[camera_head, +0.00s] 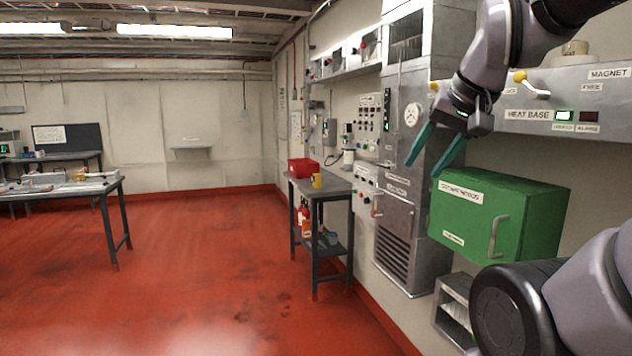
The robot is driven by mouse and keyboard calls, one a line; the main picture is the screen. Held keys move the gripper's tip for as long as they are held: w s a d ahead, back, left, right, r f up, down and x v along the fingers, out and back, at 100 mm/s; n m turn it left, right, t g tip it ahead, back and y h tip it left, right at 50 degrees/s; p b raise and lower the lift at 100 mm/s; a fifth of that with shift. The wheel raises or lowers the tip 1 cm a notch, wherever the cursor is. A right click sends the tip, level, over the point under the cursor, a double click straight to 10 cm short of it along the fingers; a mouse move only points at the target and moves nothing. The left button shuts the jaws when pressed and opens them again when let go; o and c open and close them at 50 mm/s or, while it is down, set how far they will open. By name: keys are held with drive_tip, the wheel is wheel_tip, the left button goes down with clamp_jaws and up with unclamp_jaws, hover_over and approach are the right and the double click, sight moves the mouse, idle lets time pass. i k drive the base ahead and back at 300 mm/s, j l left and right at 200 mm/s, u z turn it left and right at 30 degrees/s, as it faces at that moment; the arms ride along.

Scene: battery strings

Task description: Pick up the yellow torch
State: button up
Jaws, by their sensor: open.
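My gripper (424,168) is at the upper right, with its two teal fingers apart, pointing down and empty. It shows in front of the grey wall cabinet and beside the green box. I cannot make out a yellow torch for sure. A small yellow object (317,181) stands on the small dark table (335,187) in the middle distance. It looks like a cup or a short cylinder, too small to tell. My gripper is well apart from it.
A red box (303,167) sits on the same table, with red items on its lower shelf. A green box (495,215) juts from the right wall. A long workbench (60,190) with clutter stands at the left. The red floor (190,270) between is clear.

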sight(316, 178)
drive_tip(key=i+j, duration=0.2)
drive_tip(key=i, duration=0.3)
drive_tip(key=i+j, duration=0.25)
drive_tip(key=i, duration=0.25)
drive_tip(key=i+j+z, duration=0.1)
drive_tip(key=i, duration=0.4)
drive_tip(key=i+j, duration=0.35)
drive_tip(key=i, duration=0.15)
drive_tip(key=i+j, duration=0.25)
drive_tip(key=i, duration=0.25)
drive_tip(key=i+j, duration=0.25)
drive_tip(key=i, duration=0.25)
drive_tip(key=i+j+z, duration=0.1)
drive_tip(key=i+j, duration=0.15)
drive_tip(key=i, duration=0.25)
drive_tip(key=i+j, duration=0.3)
drive_tip(key=i, duration=0.2)
